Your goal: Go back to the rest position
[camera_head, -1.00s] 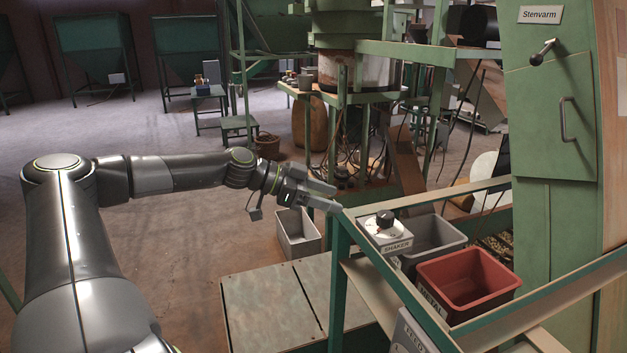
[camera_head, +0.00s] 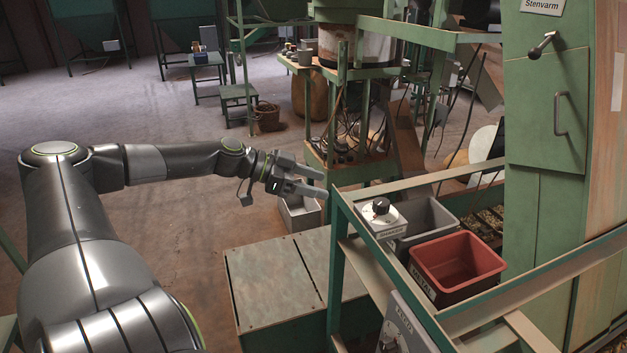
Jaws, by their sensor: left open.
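My left gripper (camera_head: 318,183) is open and empty. Its arm comes in from the left and reaches across the middle of the head view. The fingers point right and sit left of the shaker knob box (camera_head: 381,216) on the green frame, apart from it in the picture. A grey bin on the floor (camera_head: 301,214) shows partly behind the gripper. My right gripper is not in the head view.
A red metal bin (camera_head: 458,262) and a grey bin (camera_head: 428,220) sit inside the green frame (camera_head: 337,262). A feed knob box (camera_head: 402,325) hangs on its near side. A green cabinet (camera_head: 546,130) stands at right. A low flat-topped box (camera_head: 272,282) lies below the gripper. Floor at left is open.

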